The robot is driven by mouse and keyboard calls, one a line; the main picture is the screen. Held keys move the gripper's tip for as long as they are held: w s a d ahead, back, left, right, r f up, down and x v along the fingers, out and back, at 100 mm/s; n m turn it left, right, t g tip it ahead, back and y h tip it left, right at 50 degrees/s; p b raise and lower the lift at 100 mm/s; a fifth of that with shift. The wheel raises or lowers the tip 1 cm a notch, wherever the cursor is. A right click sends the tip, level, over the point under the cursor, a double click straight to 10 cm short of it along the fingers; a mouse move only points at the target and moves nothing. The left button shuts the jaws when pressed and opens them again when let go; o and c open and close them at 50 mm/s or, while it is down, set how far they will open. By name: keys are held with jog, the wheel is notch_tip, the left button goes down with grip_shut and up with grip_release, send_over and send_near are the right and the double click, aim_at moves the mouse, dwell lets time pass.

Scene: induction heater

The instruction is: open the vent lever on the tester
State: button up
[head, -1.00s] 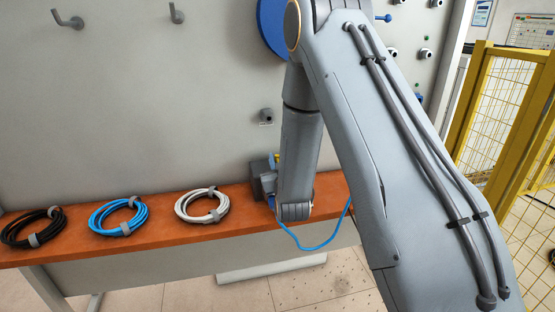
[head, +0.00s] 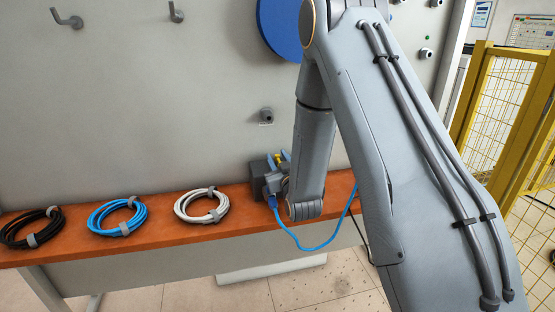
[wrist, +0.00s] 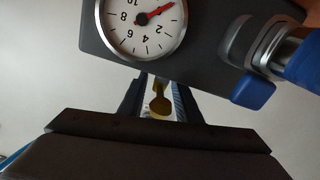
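The tester (head: 260,174) is a dark grey box on the orange-brown bench. In the wrist view its dark body (wrist: 205,75) fills the top, with a round white gauge (wrist: 120,35) whose red needle points to the upper right. A brass-yellow lever (wrist: 160,101) sits below the body, between the two fingers of my gripper (wrist: 158,95). The fingers stand apart, one on each side of the lever, with gaps showing; I cannot tell how deep the lever reaches between them.
A blue hose (head: 318,248) loops from the tester past my arm. A blue-and-grey fitting (wrist: 265,55) sticks out right of the gauge. Black (head: 33,228), blue (head: 118,215) and white (head: 202,206) cable coils lie along the bench to the left. A yellow fence (head: 500,110) stands right.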

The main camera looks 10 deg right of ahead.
jog(key=s+b, duration=0.1)
jog(key=s, duration=0.6)
jog(key=shift+s+b, duration=0.3)
jog(key=shift+s, duration=0.1)
